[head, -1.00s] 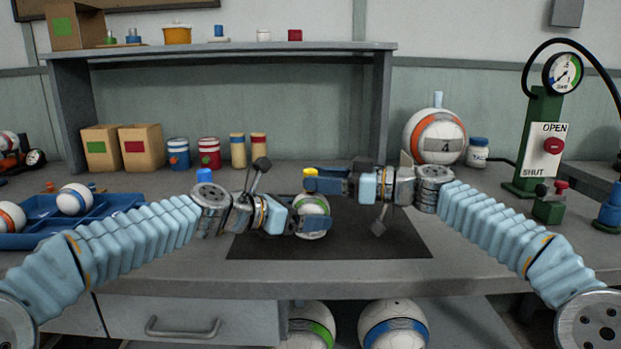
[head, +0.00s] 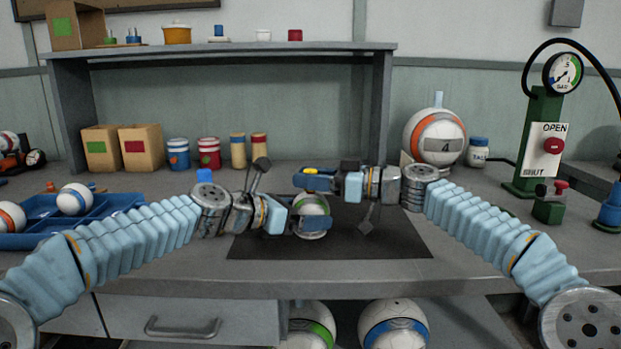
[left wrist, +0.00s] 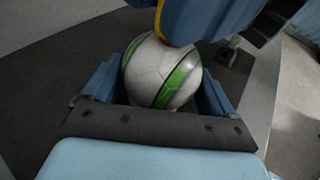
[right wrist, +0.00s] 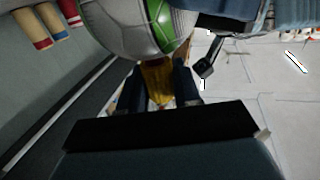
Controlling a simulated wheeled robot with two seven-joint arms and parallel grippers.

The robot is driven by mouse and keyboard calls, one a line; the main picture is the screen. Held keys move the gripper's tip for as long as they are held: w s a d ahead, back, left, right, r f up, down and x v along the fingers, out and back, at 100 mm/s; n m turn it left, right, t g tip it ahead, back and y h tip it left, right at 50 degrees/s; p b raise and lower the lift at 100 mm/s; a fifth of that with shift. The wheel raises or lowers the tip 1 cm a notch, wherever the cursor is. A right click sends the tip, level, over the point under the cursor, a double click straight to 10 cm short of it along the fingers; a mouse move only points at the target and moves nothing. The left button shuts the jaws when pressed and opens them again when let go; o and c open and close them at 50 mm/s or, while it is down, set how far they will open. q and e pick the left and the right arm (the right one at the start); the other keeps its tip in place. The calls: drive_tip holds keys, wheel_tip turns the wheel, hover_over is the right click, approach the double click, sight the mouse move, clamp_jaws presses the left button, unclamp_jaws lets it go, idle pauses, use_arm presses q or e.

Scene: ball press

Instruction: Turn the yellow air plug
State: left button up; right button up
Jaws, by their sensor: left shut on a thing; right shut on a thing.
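The white ball with a green band (head: 311,206) is on the dark mat (head: 385,238). It also shows in the left wrist view (left wrist: 160,72) and at the top of the right wrist view (right wrist: 130,28). My left gripper (head: 312,222) is shut around the ball's sides. My right gripper (head: 312,181) is just above the ball, shut on the yellow air plug (head: 311,171). The plug shows between the right jaws in the right wrist view (right wrist: 157,84); its lower end is hard to make out in the head view.
A blue tray (head: 105,212) with balls stands at the left. An orange-banded ball (head: 435,135), a small jar (head: 478,152) and a green pump stand with gauge (head: 541,140) are at the right. Several cans stand under the shelf (head: 240,47).

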drive_tip(key=shift+m+t, duration=0.3)
drive_tip(key=shift+t, duration=0.2)
drive_tip(key=m+t+h, duration=0.1)
drive_tip(key=m+t, duration=0.1)
drive_tip(key=t, duration=0.1)
drive_tip(key=m+t+h, duration=0.2)
drive_tip(key=t, duration=0.1)
drive_tip(key=shift+h, duration=0.3)
drive_tip(key=m+t+h, duration=0.1)
drive_tip(key=m+h, duration=0.1)
drive_tip(key=m+t+h, duration=0.2)
drive_tip(key=shift+s+a+t, duration=0.2)
drive_tip(key=shift+a+t, duration=0.1)
drive_tip(key=shift+a, duration=0.05)
drive_tip(key=m+t+h, duration=0.1)
drive_tip(key=h, duration=0.1)
drive_tip(key=m+h, duration=0.2)
drive_tip(key=h, duration=0.1)
drive_tip(key=m+t+h, duration=0.1)
drive_tip(key=m+h, duration=0.1)
drive_tip(key=shift+w+d+r+t+h, duration=0.1)
drive_tip(key=shift+w+d+t+h, duration=0.1)
drive_tip(key=shift+d+t+h, duration=0.1)
drive_tip(key=shift+r+m+h, duration=0.1)
drive_tip(key=shift+m+h, duration=0.2)
drive_tip(key=o, duration=0.9)
drive_tip(key=shift+s, duration=0.1)
drive_tip(key=shift+o, duration=0.2)
drive_tip(key=s+d, duration=0.1)
drive_tip(key=s, duration=1.1)
